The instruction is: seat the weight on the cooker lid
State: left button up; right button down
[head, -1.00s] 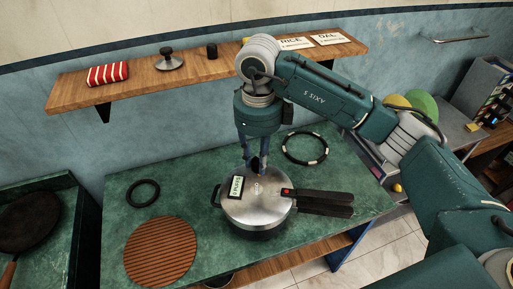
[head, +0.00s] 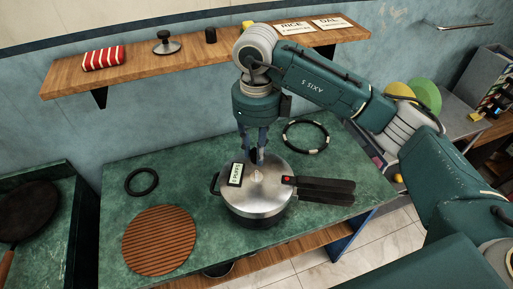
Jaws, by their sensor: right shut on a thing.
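The pressure cooker (head: 245,208) stands on the green counter, its steel lid (head: 272,193) on top and its dark handles (head: 325,187) pointing right. A small pale fitting (head: 258,175) shows near the middle of the lid. My right gripper (head: 257,156) points down just above the far-middle part of the lid. It is shut on the weight (head: 255,154), a small dark piece mostly hidden by the fingers. I cannot tell whether the weight touches the lid. My left gripper is not in view.
A black ring (head: 142,181), a ribbed round mat (head: 159,240) and a banded ring (head: 306,137) lie on the counter (head: 190,180). A wall shelf (head: 130,75) holds a striped cloth, a knobbed lid and a black cylinder.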

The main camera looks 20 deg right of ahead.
jog(key=shift+f+b, duration=1.15)
jog(key=shift+f, duration=0.6)
jog(key=shift+b, duration=0.7)
jog(key=shift+f+b, duration=1.8)
jog(key=shift+f, duration=0.2)
jog(key=c, duration=1.4)
grip_release()
jog(key=shift+o, duration=0.2)
notch_tip(320, 180, up, 12)
